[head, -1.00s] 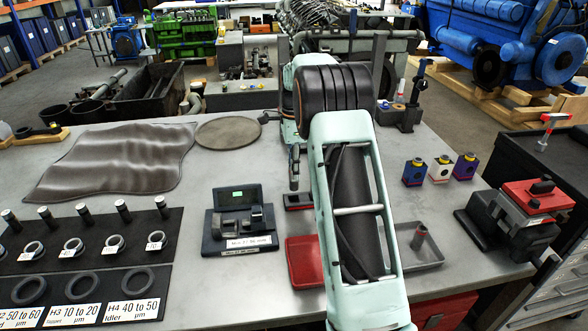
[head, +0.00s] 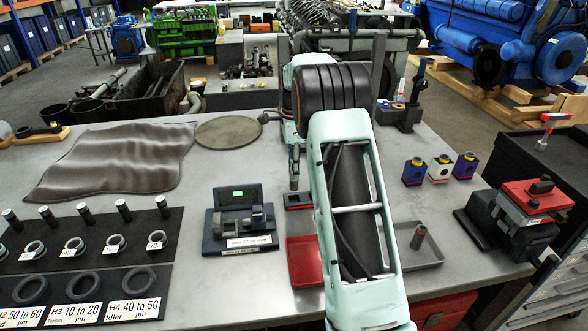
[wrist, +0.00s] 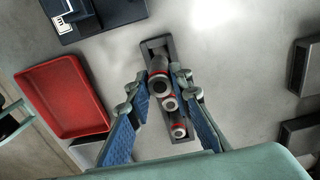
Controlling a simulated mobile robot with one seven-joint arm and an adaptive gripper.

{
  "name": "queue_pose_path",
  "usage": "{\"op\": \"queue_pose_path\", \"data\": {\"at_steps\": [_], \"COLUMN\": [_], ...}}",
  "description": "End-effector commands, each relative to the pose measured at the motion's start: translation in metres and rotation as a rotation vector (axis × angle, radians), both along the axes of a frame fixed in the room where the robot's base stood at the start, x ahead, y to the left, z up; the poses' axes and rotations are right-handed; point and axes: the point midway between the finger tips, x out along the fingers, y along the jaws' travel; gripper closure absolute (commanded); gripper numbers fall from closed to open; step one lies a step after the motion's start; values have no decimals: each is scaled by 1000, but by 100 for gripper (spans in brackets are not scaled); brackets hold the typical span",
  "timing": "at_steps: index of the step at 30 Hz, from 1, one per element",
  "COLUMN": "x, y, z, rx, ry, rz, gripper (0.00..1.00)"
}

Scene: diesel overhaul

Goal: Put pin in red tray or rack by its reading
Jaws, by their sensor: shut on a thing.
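My gripper (wrist: 165,88), with blue finger pads, is shut on a grey pin with a red band (wrist: 159,82) in the wrist view. I cannot tell whether the held pin touches the rack. The red tray (wrist: 62,98) is left of my gripper; it also shows in the head view (head: 303,262), partly behind my arm. The dark measuring stand (head: 240,222) has a green display and a label too small to read surely. My gripper is hidden in the head view.
Dark blocks (wrist: 304,66) lie at the right in the wrist view. Several small blocks with yellow tops (head: 440,170) and a red-topped vise (head: 525,205) stand further right. A ring board (head: 95,240) fills the left.

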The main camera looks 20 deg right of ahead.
Motion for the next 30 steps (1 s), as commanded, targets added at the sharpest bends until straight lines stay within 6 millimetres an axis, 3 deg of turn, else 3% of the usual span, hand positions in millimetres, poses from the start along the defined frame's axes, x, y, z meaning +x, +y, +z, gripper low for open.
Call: {"op": "queue_pose_path", "data": {"at_steps": [30], "x": [0], "y": [0], "z": [-17], "rx": [0], "ry": [0], "rz": [0], "gripper": [100]}}
